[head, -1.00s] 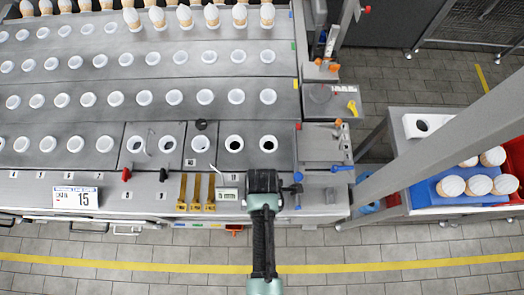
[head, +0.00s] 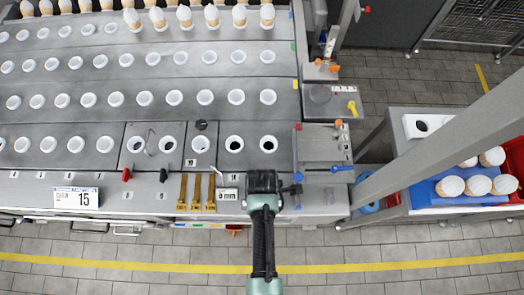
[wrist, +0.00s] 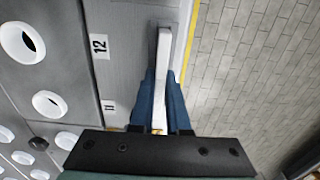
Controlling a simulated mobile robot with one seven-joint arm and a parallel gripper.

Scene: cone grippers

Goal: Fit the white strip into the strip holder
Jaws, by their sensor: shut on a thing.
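My gripper (head: 264,182) is over the front edge of the grey machine table in the head view, its fingers hidden beneath its black body. In the wrist view, my gripper (wrist: 160,78) has its two blue fingers shut on the narrow white strip (wrist: 162,100). The strip runs lengthwise between the fingers and its far end reaches past them, close to the table's front edge. I cannot tell for sure which part is the strip holder, nor whether the strip touches it.
Brass-coloured bars (head: 197,190) and a small "0 mm" block (head: 228,194) stand left of my gripper. A blue lever (head: 340,169) and grey plate (head: 322,145) are to the right. Rows of white-rimmed holes (head: 237,97) fill the table. The tiled floor in front is clear.

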